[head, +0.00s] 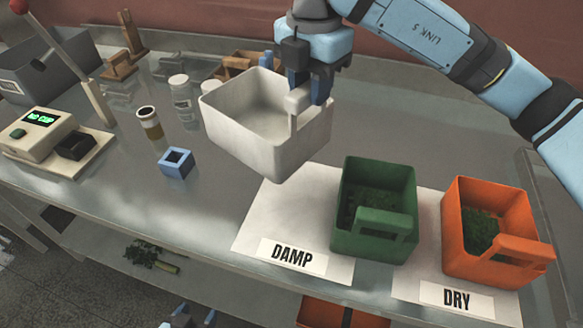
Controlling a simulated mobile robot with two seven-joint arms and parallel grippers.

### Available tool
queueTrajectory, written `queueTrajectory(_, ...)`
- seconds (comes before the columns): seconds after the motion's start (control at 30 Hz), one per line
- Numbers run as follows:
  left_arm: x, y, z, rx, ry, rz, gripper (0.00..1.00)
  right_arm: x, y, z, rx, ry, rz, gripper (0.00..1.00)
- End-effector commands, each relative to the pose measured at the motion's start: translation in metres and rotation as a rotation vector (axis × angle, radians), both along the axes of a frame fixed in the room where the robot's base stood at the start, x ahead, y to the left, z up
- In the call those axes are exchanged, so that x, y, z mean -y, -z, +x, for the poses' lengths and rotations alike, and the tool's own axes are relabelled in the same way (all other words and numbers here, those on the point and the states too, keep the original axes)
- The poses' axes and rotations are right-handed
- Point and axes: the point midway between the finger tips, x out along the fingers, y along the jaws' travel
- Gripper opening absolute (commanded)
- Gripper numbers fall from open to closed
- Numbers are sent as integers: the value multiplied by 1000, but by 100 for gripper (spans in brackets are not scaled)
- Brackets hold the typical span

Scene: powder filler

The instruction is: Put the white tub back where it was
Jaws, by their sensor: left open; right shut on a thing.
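The white tub (240,140) hangs from my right gripper (308,100), which is shut on the handle at the tub's right side. The tub looks raised above the table and slightly tilted, and the inside that shows looks empty. It is over the back left of the white DAMP mat (262,225). My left gripper (188,319) is open at the bottom edge of the view, low in front of the table and mostly cut off. It is far from the tub.
A green tub (346,238) stands on the DAMP mat and an orange tub (478,268) on the DRY mat (408,285), both holding green matter. Left are a blue square holder (176,163), jars (149,122) and a scale-like device (35,135). Wooden stands (122,65) are behind.

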Motion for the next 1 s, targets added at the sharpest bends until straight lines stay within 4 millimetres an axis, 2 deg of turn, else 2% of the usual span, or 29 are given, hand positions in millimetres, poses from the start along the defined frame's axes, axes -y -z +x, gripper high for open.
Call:
queueTrajectory(0.03, 0, -1, -1, -2, 0, 1, 64, 0, 14, 0, -5, 0, -1, 0)
queueTrajectory(0.2, 0, -4, -2, 4, 2, 2, 64, 1, 60, -1, -5, -1, -1, 0)
queueTrajectory(0.4, -1, -7, 0, 10, 3, 5, 64, 0, 107, 0, -3, -2, 0, 0)
queueTrajectory(0.5, -2, -7, 0, 10, 3, 7, 64, 0, 120, 0, -1, -2, 0, 0)
queueTrajectory(0.67, -2, -6, 0, 9, 3, 9, 64, 0, 130, 0, -1, -2, 1, 0)
queueTrajectory(0.9, -2, -8, 0, 10, 4, 11, 64, 1, 163, 0, -2, -1, -1, 0)
queueTrajectory(1.0, -3, -8, 0, 11, 4, 11, 64, 0, 170, 0, 1, -2, 1, 0)
